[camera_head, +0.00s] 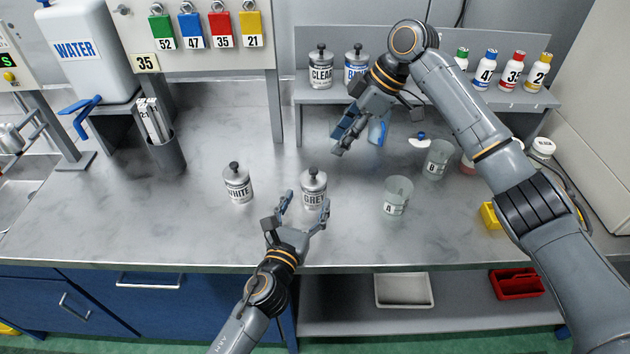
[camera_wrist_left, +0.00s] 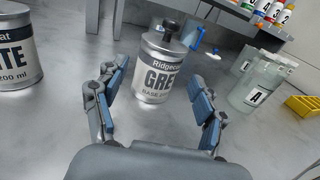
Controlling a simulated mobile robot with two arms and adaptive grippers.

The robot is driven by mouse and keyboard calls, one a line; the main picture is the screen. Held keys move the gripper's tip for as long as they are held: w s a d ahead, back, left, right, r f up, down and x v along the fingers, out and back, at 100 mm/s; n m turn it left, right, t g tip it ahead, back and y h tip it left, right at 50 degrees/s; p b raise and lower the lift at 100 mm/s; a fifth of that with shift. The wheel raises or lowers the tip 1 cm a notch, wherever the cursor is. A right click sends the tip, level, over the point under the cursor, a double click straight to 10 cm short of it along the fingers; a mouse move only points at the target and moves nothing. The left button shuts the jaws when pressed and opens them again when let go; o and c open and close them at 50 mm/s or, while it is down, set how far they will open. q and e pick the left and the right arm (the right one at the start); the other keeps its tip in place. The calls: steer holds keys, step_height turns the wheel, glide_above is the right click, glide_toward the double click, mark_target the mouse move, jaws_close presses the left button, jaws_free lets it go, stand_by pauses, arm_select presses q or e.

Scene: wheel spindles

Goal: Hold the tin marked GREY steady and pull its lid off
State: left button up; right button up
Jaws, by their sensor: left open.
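The tin marked GREY (camera_head: 313,190) stands upright on the steel bench, with its lid and black knob (camera_head: 313,170) on top. In the left wrist view the GREY tin (camera_wrist_left: 156,72) stands ahead, between and just beyond the fingertips. My left gripper (camera_head: 303,212) is open, its fingers on the near side of the tin; it also shows in the left wrist view (camera_wrist_left: 160,90). My right gripper (camera_head: 343,138) hangs in the air behind and to the right of the tin, apart from it. Its fingers look spread, with nothing between them.
A WHITE tin (camera_head: 238,184) stands to the left. Beaker A (camera_head: 396,196) and beaker B (camera_head: 438,160) stand to the right. The CLEAR tin (camera_head: 320,70) and a blue-labelled tin (camera_head: 356,66) stand on the raised shelf. The bench front left of the GREY tin is clear.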

mark_target(318, 176)
arm_select(q)
steer(key=x, duration=0.9)
steer(key=shift+w, duration=0.2)
steer(key=c, duration=1.4)
steer(key=shift+f, duration=0.1)
jaws_close()
